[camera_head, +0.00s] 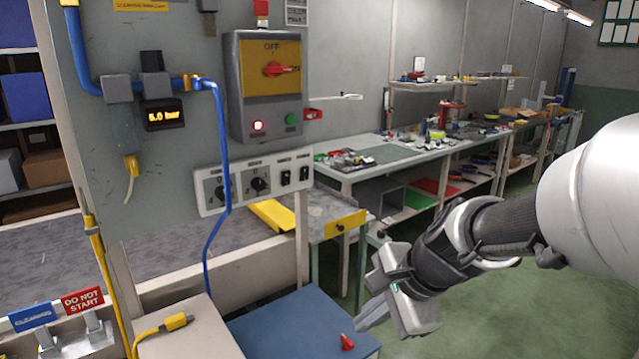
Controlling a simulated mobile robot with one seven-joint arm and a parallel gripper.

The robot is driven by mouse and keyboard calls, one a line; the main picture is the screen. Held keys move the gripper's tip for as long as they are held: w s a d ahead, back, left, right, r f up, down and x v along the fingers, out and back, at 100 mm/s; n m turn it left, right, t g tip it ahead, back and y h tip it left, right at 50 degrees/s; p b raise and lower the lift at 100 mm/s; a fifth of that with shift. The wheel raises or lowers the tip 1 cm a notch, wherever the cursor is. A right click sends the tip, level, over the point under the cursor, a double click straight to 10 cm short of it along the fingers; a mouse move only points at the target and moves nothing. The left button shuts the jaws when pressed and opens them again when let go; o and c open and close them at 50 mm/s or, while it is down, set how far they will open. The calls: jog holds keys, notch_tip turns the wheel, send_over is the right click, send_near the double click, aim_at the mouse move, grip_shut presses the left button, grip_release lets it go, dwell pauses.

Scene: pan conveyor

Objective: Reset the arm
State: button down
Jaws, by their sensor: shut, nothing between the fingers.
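My arm reaches in from the right edge of the head view. My gripper (366,312) points down and to the left, over the right edge of a blue-topped table. Its fingers look close together with nothing held between them. The gripper appears clear of the wall panel and its switches. A small red object (347,342) lies on the blue tabletop (285,325), just left of and below the gripper.
A grey control box (236,90) with a red rotary switch (278,69) hangs on the panel. A blue hose (222,150) runs down the panel. A yellow connector (175,321) lies at lower left. Workbenches (375,155) stand behind; green floor (500,310) is open.

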jog(key=s+d+r+n+t+h, duration=0.1)
jog(key=s+d+r+n+h, duration=0.2)
jog(key=s+n, duration=0.45)
jog(key=s+d+r+n+h, duration=0.1)
jog(key=s+d+r+n, duration=0.2)
jog(key=s+r+n, duration=0.4)
notch_tip(320, 180, up, 16)
jog(key=w+p, duration=0.1)
jog(key=p, duration=1.8)
jog(key=shift+w, duration=0.4)
jog(key=shift+a, duration=0.2)
